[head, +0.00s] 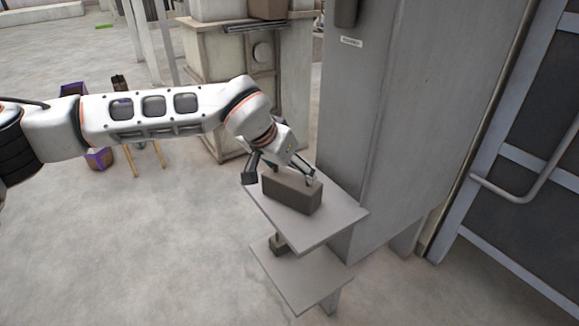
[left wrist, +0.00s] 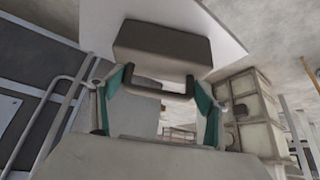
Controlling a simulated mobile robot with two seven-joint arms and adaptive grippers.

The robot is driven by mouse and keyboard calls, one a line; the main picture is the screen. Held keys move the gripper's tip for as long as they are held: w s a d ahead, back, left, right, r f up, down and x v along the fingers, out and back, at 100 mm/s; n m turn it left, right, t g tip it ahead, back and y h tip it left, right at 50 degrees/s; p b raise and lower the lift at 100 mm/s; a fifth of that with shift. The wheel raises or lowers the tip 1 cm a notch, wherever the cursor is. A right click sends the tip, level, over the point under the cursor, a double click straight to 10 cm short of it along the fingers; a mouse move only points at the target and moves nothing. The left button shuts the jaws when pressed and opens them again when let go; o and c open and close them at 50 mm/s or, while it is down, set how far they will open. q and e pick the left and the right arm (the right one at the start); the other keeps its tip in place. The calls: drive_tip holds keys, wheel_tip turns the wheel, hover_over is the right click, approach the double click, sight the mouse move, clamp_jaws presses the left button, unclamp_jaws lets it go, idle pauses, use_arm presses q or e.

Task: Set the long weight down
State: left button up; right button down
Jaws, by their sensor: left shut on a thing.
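The long weight is a grey-brown block (head: 292,193) with a handle on top. It is at the upper shelf (head: 325,226), near its back left part; I cannot tell whether its underside touches the shelf. My left gripper (head: 281,172) is above the block and shut on its handle. In the left wrist view, the block (left wrist: 162,50) appears upside down, with the dark handle (left wrist: 150,91) between the teal-padded fingers of the gripper (left wrist: 160,88). My right gripper is in neither view.
A lower shelf (head: 300,285) holds a small dark weight (head: 279,247), partly hidden by the upper shelf. A tall grey cabinet (head: 400,110) stands right beside the shelves. A beige machine (head: 225,85) stands behind. Open floor (head: 150,250) lies to the left.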

use_arm(q)
drive_tip(key=shift+r, duration=0.15)
drive_tip(key=o, duration=2.1)
drive_tip(key=shift+f, duration=0.2)
drive_tip(key=p+v, duration=0.2)
drive_tip(key=v, duration=1)
